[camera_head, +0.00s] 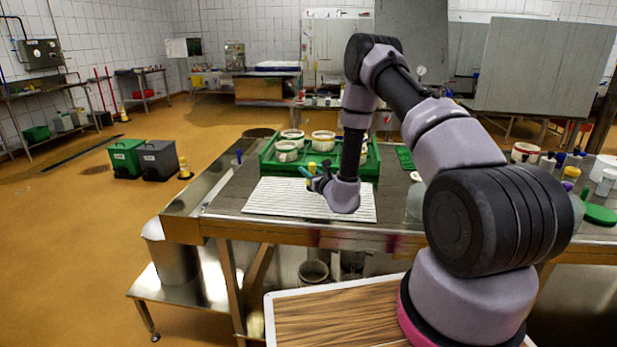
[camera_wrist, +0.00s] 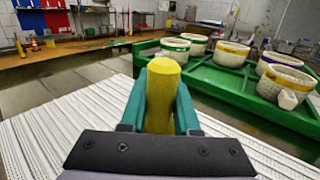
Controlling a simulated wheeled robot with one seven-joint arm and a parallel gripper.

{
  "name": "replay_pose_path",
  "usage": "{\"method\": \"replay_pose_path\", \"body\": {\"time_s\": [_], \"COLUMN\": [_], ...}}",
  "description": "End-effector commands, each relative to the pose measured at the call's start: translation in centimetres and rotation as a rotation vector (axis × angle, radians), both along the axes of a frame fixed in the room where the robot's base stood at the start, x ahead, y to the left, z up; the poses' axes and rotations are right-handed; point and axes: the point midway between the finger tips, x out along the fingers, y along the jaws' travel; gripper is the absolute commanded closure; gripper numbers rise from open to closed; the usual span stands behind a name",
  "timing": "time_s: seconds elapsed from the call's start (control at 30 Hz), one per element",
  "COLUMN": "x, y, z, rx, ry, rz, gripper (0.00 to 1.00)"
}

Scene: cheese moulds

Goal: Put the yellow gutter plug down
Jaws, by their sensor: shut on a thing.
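The yellow gutter plug (camera_wrist: 161,95) is a yellow cylinder with a rounded top. It sits between the two teal fingers of my gripper (camera_wrist: 160,110) in the wrist view, which are shut on it. In the head view my gripper (camera_head: 308,176) is over the back part of the white ribbed mat (camera_head: 275,200) on the steel table, and a small bit of yellow shows at its fingers. I cannot tell whether the plug's lower end touches the mat; my gripper hides it.
A green tray (camera_head: 268,163) with several white moulds, some with coloured bands, stands just behind the mat. Bare steel table (camera_head: 222,190) lies to the left of the mat. Bottles and a green lid (camera_head: 600,214) stand at the right.

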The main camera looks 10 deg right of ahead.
Motion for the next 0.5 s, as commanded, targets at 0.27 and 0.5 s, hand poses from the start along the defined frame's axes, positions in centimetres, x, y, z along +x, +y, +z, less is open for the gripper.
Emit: {"method": "replay_pose_path", "body": {"time_s": [0.27,0.5], "x": [0.0,0.0], "y": [0.0,0.0], "z": [-2.0,-2.3], "rx": [0.0,0.0], "ry": [-0.001,0.0], "rz": [0.0,0.0], "gripper": [1.0,0.66]}}
